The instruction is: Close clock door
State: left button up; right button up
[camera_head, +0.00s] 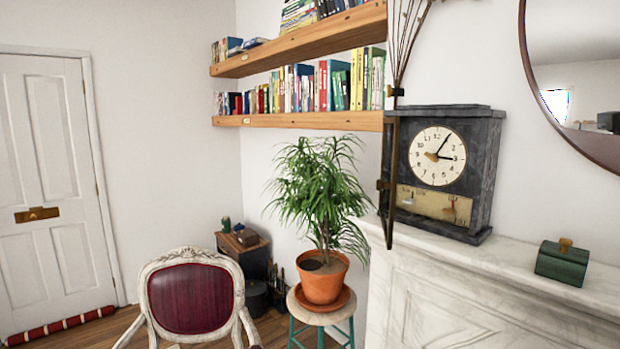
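A dark grey clock (477,173) stands on the marble mantel, with a round cream dial (437,156) and a brass panel below it. Its narrow framed clock door (391,185) stands open at the clock's left side, seen nearly edge-on and swung out toward me. The door's lower end reaches down past the mantel's edge. Neither of my grippers shows in the head view.
The white marble mantel (510,262) holds a small green box (562,263) at right. A potted plant (322,277) on a stool stands left of the mantel. A red-backed chair (190,297) stands at lower left. Bookshelves (300,121) hang behind; a round mirror hangs upper right.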

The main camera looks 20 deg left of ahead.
aim_at(389, 231)
jog(key=u, duration=1.6)
jog(key=i, duration=0.4)
jog(key=z, duration=1.5)
